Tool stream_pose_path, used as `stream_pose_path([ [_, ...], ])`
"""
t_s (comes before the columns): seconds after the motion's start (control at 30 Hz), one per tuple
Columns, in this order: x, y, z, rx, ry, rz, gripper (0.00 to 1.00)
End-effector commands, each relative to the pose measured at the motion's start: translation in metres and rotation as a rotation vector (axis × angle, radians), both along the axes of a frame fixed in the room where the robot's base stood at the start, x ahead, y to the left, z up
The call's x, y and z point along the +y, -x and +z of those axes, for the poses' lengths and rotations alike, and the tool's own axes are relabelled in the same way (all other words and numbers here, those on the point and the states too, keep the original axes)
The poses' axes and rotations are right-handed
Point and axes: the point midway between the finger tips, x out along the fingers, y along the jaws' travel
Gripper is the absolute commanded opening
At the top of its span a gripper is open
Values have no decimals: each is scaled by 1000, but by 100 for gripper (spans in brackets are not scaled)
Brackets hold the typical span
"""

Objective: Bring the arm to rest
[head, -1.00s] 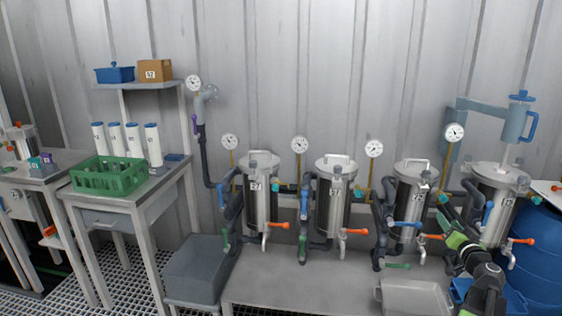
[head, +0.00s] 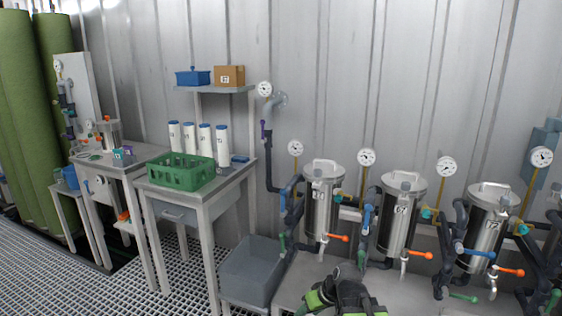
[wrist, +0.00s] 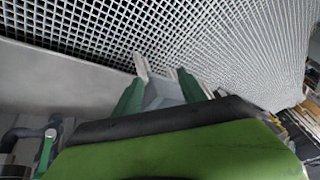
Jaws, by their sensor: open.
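My gripper (wrist: 157,78) shows in the wrist view as two green fingers with pale tips. The fingers stand apart with nothing clear held between them. They point over a grey bench surface (wrist: 70,72) and the floor grating (wrist: 210,35). In the head view my green and black arm (head: 345,298) shows low at the bottom edge, in front of the bench with the steel vessels; the fingertips cannot be made out there.
Steel vessels (head: 322,205) with orange-handled valves and gauges line the wall at right. A green crate (head: 182,178) stands on the left table, with white cartridges (head: 205,140) behind it. A grey bin (head: 252,270) sits below. Open grating (head: 60,265) lies at left.

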Motion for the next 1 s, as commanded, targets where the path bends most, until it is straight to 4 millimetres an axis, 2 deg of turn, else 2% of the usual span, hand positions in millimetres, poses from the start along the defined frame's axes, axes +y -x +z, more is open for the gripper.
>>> stream_pose_path([
  [0.03, -14, 18, -10, 80, 70, -41, 49],
  [0.1, -41, 40, -20, 184, 163, -127, 49],
  [0.2, -77, 72, -27, 329, 288, -295, 49],
  [0.27, -83, 84, -27, 401, 297, -413, 49],
  [0.3, -82, 83, -2, 394, 292, -418, 49],
  [0.57, -82, 82, 81, 391, 290, -411, 49],
  [0.7, -82, 81, 139, 390, 289, -410, 49],
  [0.8, -82, 81, 175, 389, 289, -411, 49],
  [0.9, -81, 81, 196, 389, 288, -410, 49],
  [1.0, -81, 81, 203, 389, 288, -410, 49],
])
